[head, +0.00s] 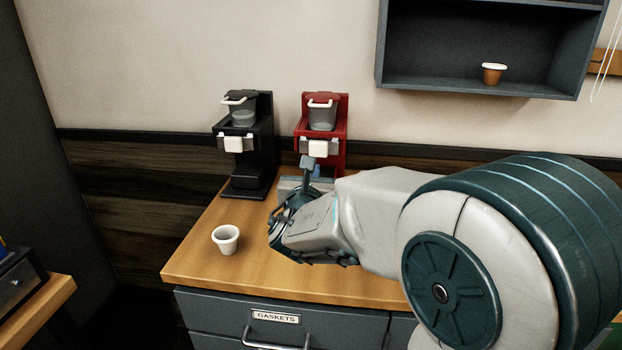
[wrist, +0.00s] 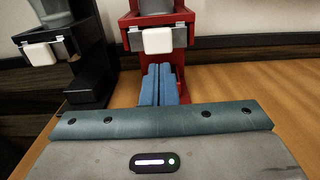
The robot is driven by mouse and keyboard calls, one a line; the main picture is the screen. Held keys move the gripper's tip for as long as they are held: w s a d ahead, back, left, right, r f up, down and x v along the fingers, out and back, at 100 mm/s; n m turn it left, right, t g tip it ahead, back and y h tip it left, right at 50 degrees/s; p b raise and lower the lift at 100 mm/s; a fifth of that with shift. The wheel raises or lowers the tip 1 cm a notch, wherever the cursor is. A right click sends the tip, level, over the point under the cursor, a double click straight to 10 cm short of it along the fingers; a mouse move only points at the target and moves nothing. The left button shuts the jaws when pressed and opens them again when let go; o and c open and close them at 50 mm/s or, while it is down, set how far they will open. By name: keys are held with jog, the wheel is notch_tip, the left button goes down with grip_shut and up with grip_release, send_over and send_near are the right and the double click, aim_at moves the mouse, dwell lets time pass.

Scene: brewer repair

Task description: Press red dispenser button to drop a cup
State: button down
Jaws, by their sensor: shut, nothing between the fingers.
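The red machine (head: 340,125) stands at the back of the wooden counter, with a clear container on top and a white block (wrist: 158,40) on its front. No red button stands out from its red body. My gripper (wrist: 158,72) is shut and empty, its two blue fingers together just below the white block in the wrist picture. Whether they touch the machine cannot be told. In the head view my arm hides the machine's lower part. A white cup (head: 226,239) stands upright on the counter, left of my gripper.
A black machine (head: 262,140) stands left of the red one. A grey wall shelf (head: 430,75) at upper right holds a brown cup (head: 494,74). A drawer labelled GASKETS (head: 276,317) is below the counter (head: 190,262). The counter's front left is mostly clear.

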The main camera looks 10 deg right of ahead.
aim_at(319, 151)
jog(key=p+x, duration=0.1)
jog(key=x, duration=0.7)
jog(key=shift+w, duration=0.15)
